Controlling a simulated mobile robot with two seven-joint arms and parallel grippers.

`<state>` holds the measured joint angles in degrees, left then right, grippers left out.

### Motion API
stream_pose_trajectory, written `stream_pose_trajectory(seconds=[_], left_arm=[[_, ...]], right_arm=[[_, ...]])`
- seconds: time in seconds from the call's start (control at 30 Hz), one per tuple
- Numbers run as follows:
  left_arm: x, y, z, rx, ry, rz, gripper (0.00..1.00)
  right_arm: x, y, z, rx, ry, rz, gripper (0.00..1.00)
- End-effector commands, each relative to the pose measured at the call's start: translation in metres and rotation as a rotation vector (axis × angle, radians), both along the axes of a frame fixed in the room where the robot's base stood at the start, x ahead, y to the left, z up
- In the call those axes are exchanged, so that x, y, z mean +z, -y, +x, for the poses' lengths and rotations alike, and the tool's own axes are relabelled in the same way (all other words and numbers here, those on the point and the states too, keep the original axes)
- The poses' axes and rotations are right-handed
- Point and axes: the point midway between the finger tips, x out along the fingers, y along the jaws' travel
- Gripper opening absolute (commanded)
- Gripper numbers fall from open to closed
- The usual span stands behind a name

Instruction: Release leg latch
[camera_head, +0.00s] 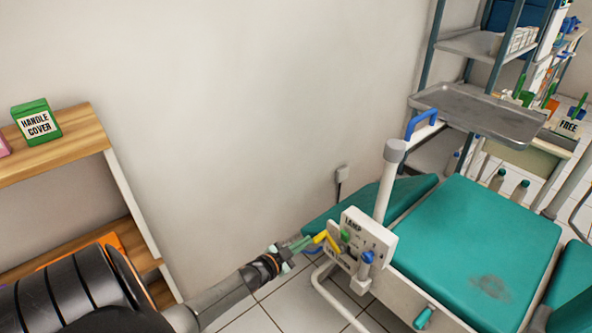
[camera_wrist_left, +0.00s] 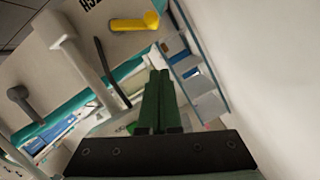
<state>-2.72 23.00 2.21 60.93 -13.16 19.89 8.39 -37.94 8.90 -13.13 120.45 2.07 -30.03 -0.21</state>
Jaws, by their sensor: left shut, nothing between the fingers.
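The yellow lever also shows in the left wrist view (camera_wrist_left: 135,23), on a pale panel face. My left gripper (camera_head: 305,241) comes in from the left, its green fingers shut and empty, close to the yellow lever. In the left wrist view the closed fingers (camera_wrist_left: 158,95) lie below the lever, apart from it in the picture.
A metal tray (camera_head: 480,112) stands behind the chair. A wooden shelf (camera_head: 70,150) is at left, with bare wall between.

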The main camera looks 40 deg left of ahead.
Motion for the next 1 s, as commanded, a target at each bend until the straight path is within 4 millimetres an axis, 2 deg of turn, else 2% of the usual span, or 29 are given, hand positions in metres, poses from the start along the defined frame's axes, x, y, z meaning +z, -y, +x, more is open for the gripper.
stream_pose_trajectory(seconds=[0.1,0.3,1.0], left_arm=[[0.004,0.0,-0.011,-0.001,0.0,0.0,0.0],[0.008,0.001,-0.029,-0.001,0.0,0.0,0.0],[0.008,0.0,-0.032,0.0,0.001,0.0,0.0]], right_arm=[[-0.014,-0.002,-0.016,-0.001,-0.084,0.002,0.5],[-0.006,-0.003,-0.013,-0.001,-0.072,0.004,0.5],[-0.006,-0.003,-0.012,0.0,-0.07,0.004,0.5]])
